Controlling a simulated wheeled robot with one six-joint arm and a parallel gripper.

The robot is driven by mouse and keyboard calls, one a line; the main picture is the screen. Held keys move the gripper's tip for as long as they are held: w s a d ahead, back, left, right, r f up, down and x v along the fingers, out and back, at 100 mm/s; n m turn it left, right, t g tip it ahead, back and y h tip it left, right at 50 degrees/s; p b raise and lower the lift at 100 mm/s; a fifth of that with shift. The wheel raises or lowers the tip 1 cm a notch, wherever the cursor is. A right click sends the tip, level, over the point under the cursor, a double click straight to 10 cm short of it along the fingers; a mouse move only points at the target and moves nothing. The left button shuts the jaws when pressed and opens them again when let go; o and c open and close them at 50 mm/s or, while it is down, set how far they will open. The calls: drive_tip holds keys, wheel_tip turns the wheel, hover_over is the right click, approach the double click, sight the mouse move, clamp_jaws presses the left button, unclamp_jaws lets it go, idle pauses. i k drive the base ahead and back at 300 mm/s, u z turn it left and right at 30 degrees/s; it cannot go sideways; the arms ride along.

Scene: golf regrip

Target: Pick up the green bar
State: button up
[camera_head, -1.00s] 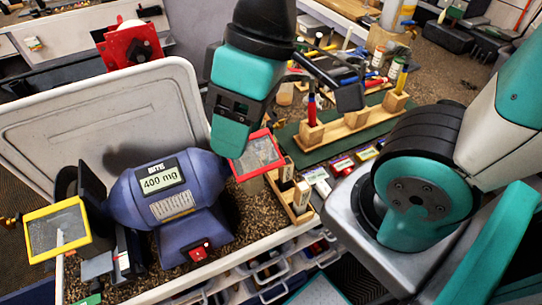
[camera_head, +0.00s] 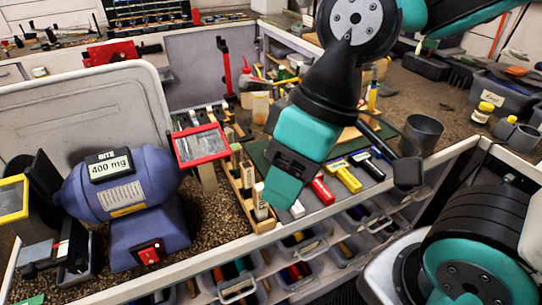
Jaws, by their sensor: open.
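My gripper (camera_head: 282,190) is teal and black and points down over the front edge of the bench, right of the wooden block rack (camera_head: 250,208). It is open, and I see nothing held in it. Its fingers are seen from the side, so the gap does not show clearly. I cannot pick out a green bar with certainty. A dark green mat (camera_head: 256,157) lies behind the gripper and is partly covered by it. Pale labelled blocks (camera_head: 261,200) stand in the rack, left of the gripper.
A blue-grey grinder (camera_head: 128,185) with a red switch stands at left, beside a red-framed shield (camera_head: 201,145). A grey cup (camera_head: 421,135) stands farther right. Drawers (camera_head: 240,285) lie below the bench edge.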

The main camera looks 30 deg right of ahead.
sight(236, 157)
drive_tip(key=z, duration=1.8)
drive_tip(key=k, duration=0.85)
drive_tip(key=u, duration=1.35)
drive_tip(key=i, duration=1)
drive_tip(key=u, duration=0.05)
